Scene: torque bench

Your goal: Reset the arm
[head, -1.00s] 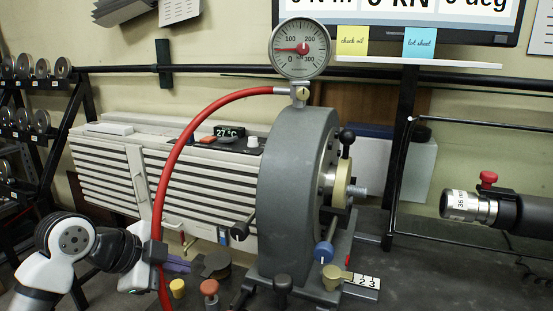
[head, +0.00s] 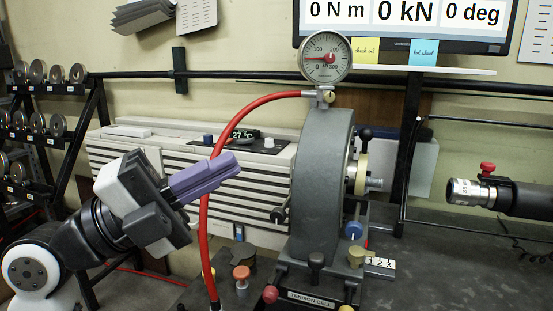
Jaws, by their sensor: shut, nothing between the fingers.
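My gripper (head: 229,163) is in the left half of the head view, raised above the left end of the bench. Its purple fingers are shut together and point to the right and slightly up. Nothing shows between them. The finger tips overlap the red hose (head: 203,225) in the picture; I cannot tell whether they touch it. My arm comes in from the lower left corner.
A grey ring-shaped tension cell (head: 320,190) stands on the bench right of my gripper, with a dial gauge (head: 325,57) on top. A white slatted heater (head: 255,190) is behind. A cylindrical tool (head: 490,192) is at the right. Racks of round parts (head: 30,120) stand left.

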